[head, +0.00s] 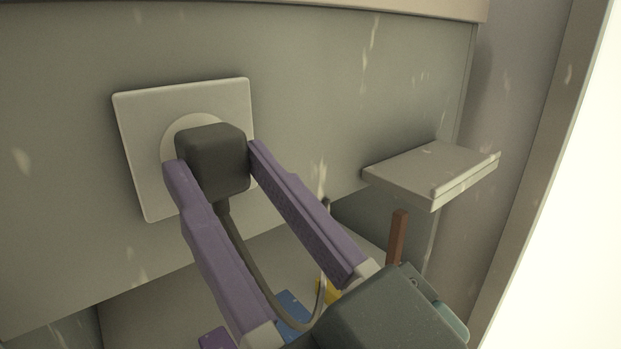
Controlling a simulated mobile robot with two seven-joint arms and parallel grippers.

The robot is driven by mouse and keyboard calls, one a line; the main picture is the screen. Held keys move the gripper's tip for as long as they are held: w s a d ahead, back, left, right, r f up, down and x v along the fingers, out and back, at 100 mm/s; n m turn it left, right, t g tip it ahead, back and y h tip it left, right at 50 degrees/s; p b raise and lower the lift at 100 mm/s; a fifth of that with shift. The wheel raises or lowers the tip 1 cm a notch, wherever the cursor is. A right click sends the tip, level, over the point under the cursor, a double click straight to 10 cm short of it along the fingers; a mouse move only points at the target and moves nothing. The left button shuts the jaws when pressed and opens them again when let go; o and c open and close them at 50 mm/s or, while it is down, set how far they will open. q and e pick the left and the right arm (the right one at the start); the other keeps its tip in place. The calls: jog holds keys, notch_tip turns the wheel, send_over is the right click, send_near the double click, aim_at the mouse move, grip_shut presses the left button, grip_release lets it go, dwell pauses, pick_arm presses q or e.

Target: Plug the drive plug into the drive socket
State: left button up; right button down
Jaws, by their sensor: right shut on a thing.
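The drive plug (212,160) is a dark grey block with a cable (243,251) hanging from its underside. My right gripper (211,158) is shut on it, with one purple finger on each side. The plug is right in front of the drive socket (133,185), a pale square plate with a round recess on the grey wall panel. The plug covers most of the recess. I cannot tell whether the plug's back face touches the socket or how deep it sits. My left gripper is not in view.
A small pale shelf (420,172) juts out to the right of the socket. A brown upright stick (397,238) stands below it. Blue (293,307), yellow (326,291) and purple (216,339) pieces lie below, partly hidden by my gripper. The panel left of the socket is clear.

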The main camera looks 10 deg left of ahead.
jog(key=shift+w+a, duration=0.3)
jog(key=shift+c, duration=1.7)
grip_release()
jog(key=shift+s+d+f, duration=0.1)
jog(key=shift+s+d, duration=0.05)
jog(key=shift+d, duration=0.05)
jog(key=p+v, duration=0.2)
jog(key=v, duration=0.7)
jog(key=shift+f, duration=0.15)
